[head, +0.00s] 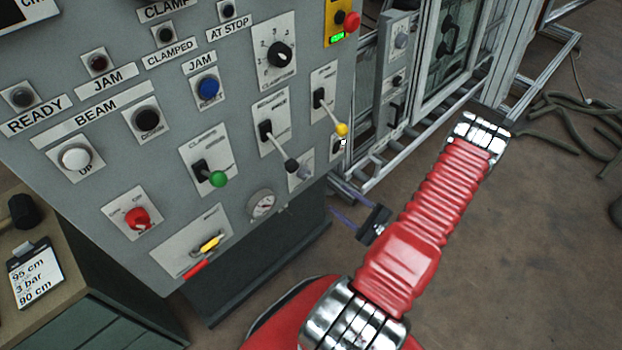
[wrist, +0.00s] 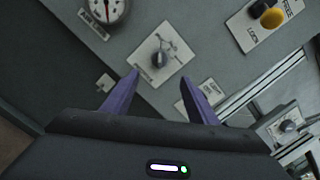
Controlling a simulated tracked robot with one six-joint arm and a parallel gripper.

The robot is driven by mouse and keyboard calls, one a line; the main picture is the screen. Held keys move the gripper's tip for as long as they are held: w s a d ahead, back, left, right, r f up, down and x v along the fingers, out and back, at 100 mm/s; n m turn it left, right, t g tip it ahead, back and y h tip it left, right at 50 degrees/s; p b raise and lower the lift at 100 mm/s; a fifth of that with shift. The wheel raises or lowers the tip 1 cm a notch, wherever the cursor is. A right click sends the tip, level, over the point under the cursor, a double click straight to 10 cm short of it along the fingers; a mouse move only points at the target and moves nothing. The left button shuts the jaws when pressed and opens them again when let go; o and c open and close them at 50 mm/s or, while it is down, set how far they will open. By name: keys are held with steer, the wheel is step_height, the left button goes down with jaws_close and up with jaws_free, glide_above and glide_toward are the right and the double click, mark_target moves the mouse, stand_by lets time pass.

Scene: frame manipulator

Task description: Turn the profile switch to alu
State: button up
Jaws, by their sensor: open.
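A small grey rotary knob (wrist: 160,59) on a pale square plate is in the middle of the wrist view. Markings surround it, but they are too small to read, so I cannot confirm it is the profile switch or its setting. It seems to match the silver knob (head: 303,172) low on the panel's right side in the head view. My gripper (wrist: 159,76) is open and empty, its two purple fingers pointing toward the knob, one on each side. In the head view my gripper (head: 340,200) is right of and below that knob, apart from the panel.
A pressure gauge (wrist: 105,8) is left of the knob, and a yellow control (wrist: 272,15) is at the upper right. Levers with green (head: 218,178), black (head: 291,165) and yellow (head: 341,129) ends stick out nearby. A metal frame (head: 380,170) stands right of the panel.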

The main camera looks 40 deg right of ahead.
mark_target(310, 177)
steer(key=shift+w+a, duration=0.2)
steer(key=shift+w, duration=2.1)
steer(key=shift+w+a, duration=0.15)
steer(key=shift+w, duration=2.1)
steer(key=shift+w+a, duration=0.2)
steer(key=shift+w, duration=2.1)
steer(key=shift+c, duration=0.4)
steer(key=c, duration=1)
